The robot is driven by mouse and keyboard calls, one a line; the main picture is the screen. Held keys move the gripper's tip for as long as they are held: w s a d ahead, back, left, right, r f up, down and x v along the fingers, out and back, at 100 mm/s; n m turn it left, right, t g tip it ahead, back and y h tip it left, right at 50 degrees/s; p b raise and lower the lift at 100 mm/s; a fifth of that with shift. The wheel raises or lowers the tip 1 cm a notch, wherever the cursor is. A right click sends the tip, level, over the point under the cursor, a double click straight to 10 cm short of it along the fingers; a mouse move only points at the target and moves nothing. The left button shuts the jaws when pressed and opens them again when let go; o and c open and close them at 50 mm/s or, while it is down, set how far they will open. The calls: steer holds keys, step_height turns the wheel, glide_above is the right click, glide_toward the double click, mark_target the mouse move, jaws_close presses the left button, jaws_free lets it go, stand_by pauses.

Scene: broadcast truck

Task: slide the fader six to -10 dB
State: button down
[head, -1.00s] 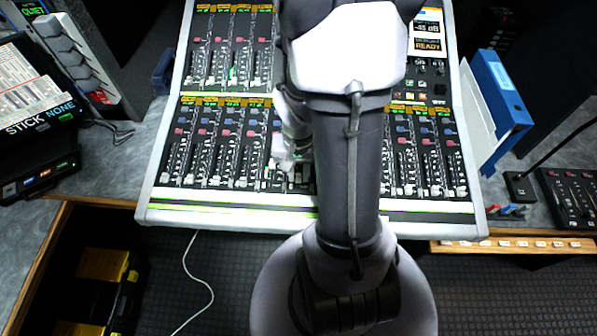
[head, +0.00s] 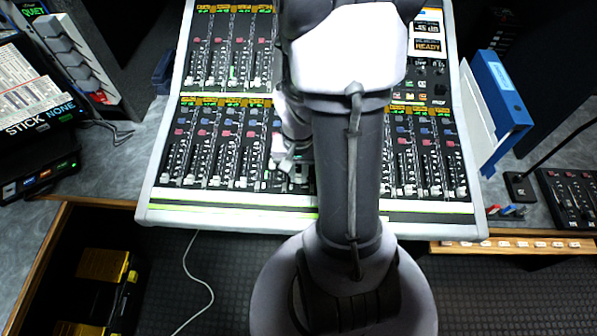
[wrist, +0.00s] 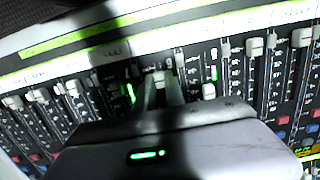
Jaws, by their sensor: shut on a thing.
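The mixing console (head: 225,199) has two banks of channel strips. My gripper (head: 289,163) is over the front bank, at about the sixth strip from the left, low on its fader track. In the wrist view my gripper (wrist: 161,88) is shut on a small fader cap (wrist: 158,75), which the fingers partly hide. I take this as the cap of fader six. The upper part of its track is hidden by my arm and gripper. A small display (head: 427,27) at the console's upper right shows a reading I cannot make out, above a "READY" panel (head: 428,45).
Neighbouring fader caps stand close on both sides, such as one (wrist: 208,91) to the right in the wrist view. A blue binder (head: 503,90) stands right of the console. A small control box (head: 572,200) lies farther right.

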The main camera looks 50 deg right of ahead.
stand_by(0.5)
steer(key=shift+w+d+r+p, duration=0.15)
steer(key=shift+w+d+p, duration=0.1)
steer(key=shift+w+d, duration=0.45)
steer(key=shift+w+d+r+p, duration=0.15)
steer(key=shift+w+d+p, duration=0.1)
steer(key=shift+w+d, duration=0.4)
steer(key=shift+s, duration=0.15)
steer(key=c, duration=1.4)
jaws_free()
step_height(320, 180, up, 17)
steer(key=p, duration=0.7)
steer(key=shift+r, duration=0.2)
